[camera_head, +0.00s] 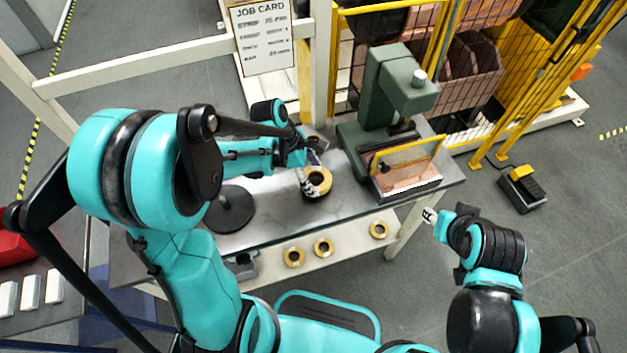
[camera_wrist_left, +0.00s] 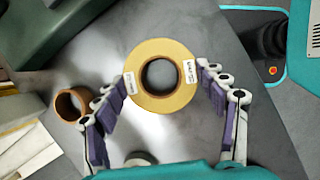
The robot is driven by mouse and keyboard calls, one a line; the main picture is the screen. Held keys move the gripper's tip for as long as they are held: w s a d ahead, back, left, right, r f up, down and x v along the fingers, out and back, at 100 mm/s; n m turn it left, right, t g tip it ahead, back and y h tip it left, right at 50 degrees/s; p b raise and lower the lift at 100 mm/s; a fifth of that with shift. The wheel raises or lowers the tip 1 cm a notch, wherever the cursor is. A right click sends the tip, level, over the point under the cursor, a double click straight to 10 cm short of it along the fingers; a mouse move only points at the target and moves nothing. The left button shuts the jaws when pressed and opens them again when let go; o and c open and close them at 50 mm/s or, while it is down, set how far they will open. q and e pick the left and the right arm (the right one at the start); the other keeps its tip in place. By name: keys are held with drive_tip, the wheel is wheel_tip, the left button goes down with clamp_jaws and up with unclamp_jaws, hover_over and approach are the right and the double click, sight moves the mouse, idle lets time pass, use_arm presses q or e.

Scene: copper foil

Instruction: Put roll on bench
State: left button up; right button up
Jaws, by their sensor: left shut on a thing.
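A tan roll (camera_head: 320,179) with a round hole is at my left gripper (camera_head: 313,178) over the grey bench (camera_head: 275,222). In the left wrist view, the same roll (camera_wrist_left: 160,47) sits between the purple-padded fingers (camera_wrist_left: 163,88), one on each side at its white labels. The left gripper is shut on it. I cannot tell whether the roll touches the bench top. My right gripper (camera_head: 430,215) is off to the right of the bench, apart from the roll; its fingers are too small to read.
A green press (camera_head: 372,115) with a yellow-framed guard stands at the bench's right. A black round stand (camera_head: 230,209) is left of the roll. Several tan rolls (camera_head: 293,257) lie along the lower front shelf. A smaller brown ring (camera_wrist_left: 62,106) shows in the wrist view.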

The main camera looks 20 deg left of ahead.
use_arm(q)
wheel_tip(320, 180, down, 2)
drive_tip(key=shift+f, duration=0.1)
drive_tip(key=o, duration=0.8)
drive_tip(key=shift+f+b, duration=0.1)
drive_tip(key=shift+b, duration=0.3)
drive_tip(key=shift+c, duration=0.2)
drive_tip(key=o, duration=0.4)
